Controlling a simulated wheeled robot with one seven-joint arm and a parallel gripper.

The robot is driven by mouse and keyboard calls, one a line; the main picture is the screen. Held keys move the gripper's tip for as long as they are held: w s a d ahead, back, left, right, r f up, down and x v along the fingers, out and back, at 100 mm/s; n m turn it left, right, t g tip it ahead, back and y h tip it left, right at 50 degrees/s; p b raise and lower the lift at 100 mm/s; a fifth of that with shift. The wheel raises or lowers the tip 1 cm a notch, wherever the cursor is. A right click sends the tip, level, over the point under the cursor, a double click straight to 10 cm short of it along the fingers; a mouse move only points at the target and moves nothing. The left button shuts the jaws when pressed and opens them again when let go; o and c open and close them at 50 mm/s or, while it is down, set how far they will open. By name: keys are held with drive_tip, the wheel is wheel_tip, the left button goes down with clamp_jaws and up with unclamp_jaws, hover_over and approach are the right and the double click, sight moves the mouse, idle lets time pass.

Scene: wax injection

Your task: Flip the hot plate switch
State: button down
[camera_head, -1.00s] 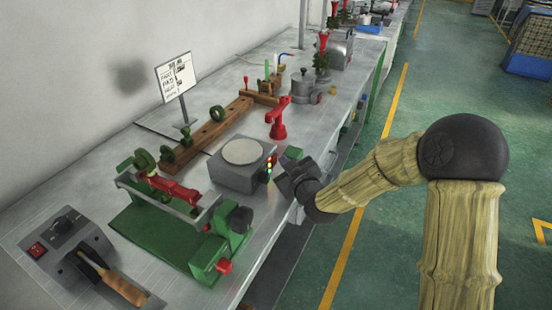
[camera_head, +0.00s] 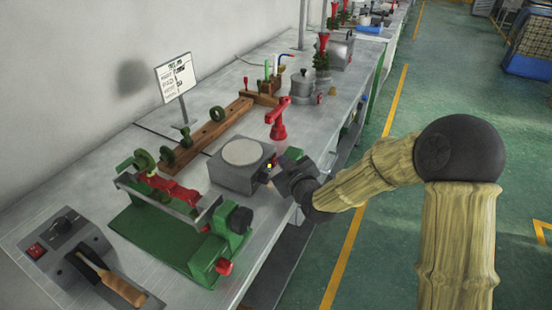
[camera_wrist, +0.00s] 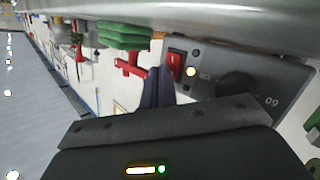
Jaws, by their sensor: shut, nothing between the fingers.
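The hot plate (camera_head: 236,177) is a grey box with a round pale top, near the right edge of the bench. In the wrist view its front panel (camera_wrist: 285,78) shows a red rocker switch (camera_wrist: 176,66), a lit yellowish indicator (camera_wrist: 190,72) and a dark knob (camera_wrist: 238,84). My gripper (camera_head: 275,170) is at the panel side of the hot plate. In the wrist view its shut, empty fingers (camera_wrist: 158,76) are right beside the red switch. I cannot tell whether they touch it, nor which way the rocker is tipped.
A green and red clamp machine (camera_head: 165,230) stands in front of the hot plate. A red stand (camera_head: 278,125) is just behind it, and a wooden rail (camera_head: 205,138) lies behind to the left. A control box with its own red switch (camera_head: 36,250) is at the front left. The aisle floor (camera_head: 400,260) is clear.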

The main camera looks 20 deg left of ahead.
drive_tip(key=shift+d, duration=0.1)
drive_tip(key=shift+s+d+f+b, duration=0.1)
drive_tip(key=shift+d+b, duration=0.2)
drive_tip(key=shift+d, duration=0.3)
drive_tip(key=shift+s+d+f+b, duration=0.15)
drive_tip(key=shift+d+b, duration=0.15)
drive_tip(key=shift+d, duration=0.95)
drive_tip(key=shift+s+d+f+b, duration=0.15)
drive_tip(key=shift+d+b, duration=0.15)
drive_tip(key=shift+d, duration=0.95)
drive_tip(key=shift+w, duration=0.15)
